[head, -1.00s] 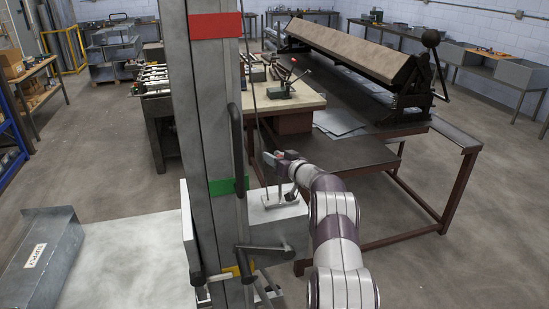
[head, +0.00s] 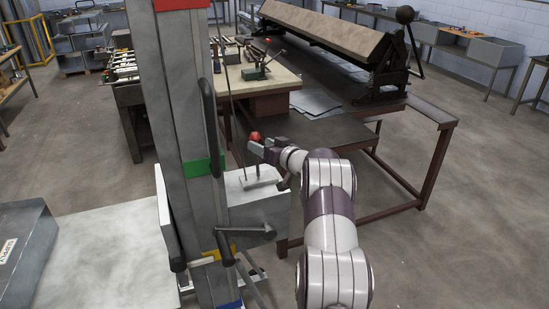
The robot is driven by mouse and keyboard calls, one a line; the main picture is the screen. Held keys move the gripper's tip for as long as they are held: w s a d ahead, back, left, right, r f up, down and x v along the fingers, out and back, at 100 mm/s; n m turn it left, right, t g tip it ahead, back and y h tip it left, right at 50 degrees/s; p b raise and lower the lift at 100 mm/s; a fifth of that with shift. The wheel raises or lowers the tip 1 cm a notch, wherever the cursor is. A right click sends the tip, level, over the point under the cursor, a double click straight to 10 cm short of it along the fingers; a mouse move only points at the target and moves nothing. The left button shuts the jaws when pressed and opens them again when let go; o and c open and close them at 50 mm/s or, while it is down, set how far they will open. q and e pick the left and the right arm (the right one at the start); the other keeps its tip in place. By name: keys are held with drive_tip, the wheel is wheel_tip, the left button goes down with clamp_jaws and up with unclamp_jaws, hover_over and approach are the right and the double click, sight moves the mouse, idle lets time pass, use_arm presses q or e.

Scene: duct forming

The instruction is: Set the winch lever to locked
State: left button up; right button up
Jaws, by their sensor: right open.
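The winch lever is a thin upright rod with a red knob (head: 255,136). It rises from a flat plate on top of a pale grey box (head: 262,206) beside the tall grey mast (head: 185,105). My right gripper (head: 256,148) is open at the knob, with its fingers just below and beside it. I cannot tell whether they touch the rod. The wrist partly covers the area right of the lever. No lock marking can be read. My left gripper is not in view.
A black crank handle (head: 246,235) sticks out low on the mast. A dark steel table (head: 340,135) with a long bending machine (head: 325,35) stands behind my right arm. A grey supply bin (head: 25,245) is at left. Open floor lies to the right.

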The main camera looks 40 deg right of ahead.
drive_tip(key=s+b, duration=0.1)
drive_tip(key=s, duration=0.5)
drive_tip(key=shift+s+d+r+b, duration=0.2)
drive_tip(key=shift+s+b, duration=0.05)
drive_tip(key=shift+b, duration=0.15)
